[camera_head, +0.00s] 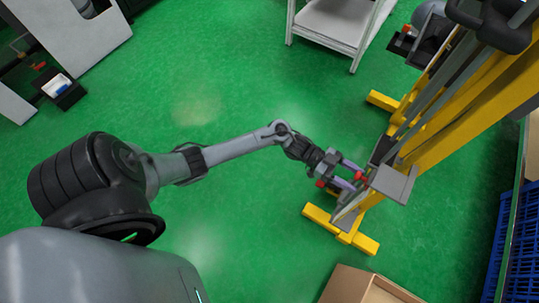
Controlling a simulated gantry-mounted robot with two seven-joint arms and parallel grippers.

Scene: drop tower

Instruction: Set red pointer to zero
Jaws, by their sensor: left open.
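The yellow drop tower (460,115) stands at the right, with grey rails and a grey plate (393,183) low on its near side. A small red part (360,177), which looks like the red pointer, shows just left of that plate. My left arm reaches in from the left. Its gripper (352,174) is open at the tower's lower part, with its fingers close around or beside the red part. I cannot tell whether they touch it. The pointer's scale and zero mark are too small to make out. My right gripper is not in view.
A cardboard box (362,287) lies at the bottom, near the tower's yellow foot (341,230). A white table (333,22) stands at the top. Blue crates (522,245) are at the right edge. A dark bin (63,90) is at the left. The green floor between is clear.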

